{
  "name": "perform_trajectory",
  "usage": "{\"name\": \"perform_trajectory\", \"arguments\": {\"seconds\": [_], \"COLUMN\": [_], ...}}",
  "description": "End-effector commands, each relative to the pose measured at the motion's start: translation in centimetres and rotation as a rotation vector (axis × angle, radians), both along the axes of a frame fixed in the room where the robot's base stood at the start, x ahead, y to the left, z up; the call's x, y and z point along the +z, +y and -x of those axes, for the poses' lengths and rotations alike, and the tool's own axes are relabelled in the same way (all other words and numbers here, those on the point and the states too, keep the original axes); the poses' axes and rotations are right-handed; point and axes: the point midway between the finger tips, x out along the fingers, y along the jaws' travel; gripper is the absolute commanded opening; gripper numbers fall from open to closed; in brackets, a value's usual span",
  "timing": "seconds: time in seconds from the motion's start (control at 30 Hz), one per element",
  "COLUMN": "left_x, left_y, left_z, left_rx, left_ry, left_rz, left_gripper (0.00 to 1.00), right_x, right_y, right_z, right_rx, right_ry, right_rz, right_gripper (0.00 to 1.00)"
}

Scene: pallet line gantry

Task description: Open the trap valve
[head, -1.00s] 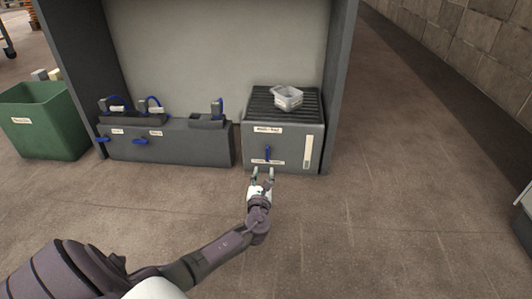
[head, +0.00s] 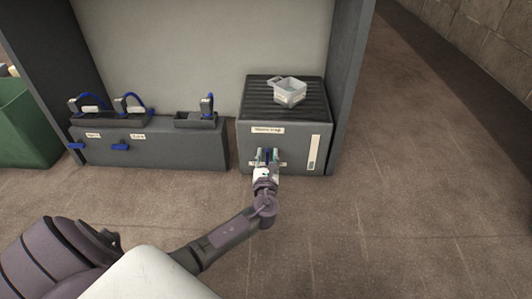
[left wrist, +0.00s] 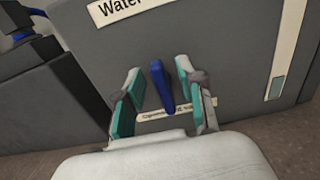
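The trap valve is a blue lever on the front of a grey box (head: 300,150). In the left wrist view the blue lever (left wrist: 161,86) stands roughly upright, slightly tilted, above a small white label (left wrist: 180,110). My left gripper (head: 267,155) is at the box front, with its fingers around the lever. In the left wrist view the open left gripper (left wrist: 158,95) has one teal-padded finger on each side of the lever, with gaps visible on both sides. In the head view the fingers partly hide the lever. My right gripper is not in view.
To the left is a low grey unit (head: 185,150) with blue handles. A green bin (head: 25,130) stands at the far left. A dark post (head: 350,90) rises beside the box. The floor to the right is clear.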

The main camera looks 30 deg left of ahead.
Motion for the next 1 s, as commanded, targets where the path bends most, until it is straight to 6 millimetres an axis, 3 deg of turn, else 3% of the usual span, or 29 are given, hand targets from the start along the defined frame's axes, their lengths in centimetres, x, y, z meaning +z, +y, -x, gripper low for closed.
{"name": "perform_trajectory", "arguments": {"seconds": [0.13,0.4,0.73,1.0], "left_x": [0.0,0.0,0.1,0.5], "left_y": [0.0,0.0,0.0,-0.2], "left_z": [0.0,0.0,0.0,-0.2], "left_rx": [0.0,0.0,0.0,0.0], "left_ry": [0.0,0.0,0.011,0.079], "left_rz": [0.0,0.0,-0.017,-0.127], "left_gripper": [0.39,0.0,0.0,0.0], "right_x": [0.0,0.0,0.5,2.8], "right_y": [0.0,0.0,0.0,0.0], "right_z": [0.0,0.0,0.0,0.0], "right_rx": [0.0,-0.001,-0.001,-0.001], "right_ry": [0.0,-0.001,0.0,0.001], "right_rz": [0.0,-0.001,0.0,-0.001], "right_gripper": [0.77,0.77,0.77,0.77]}}
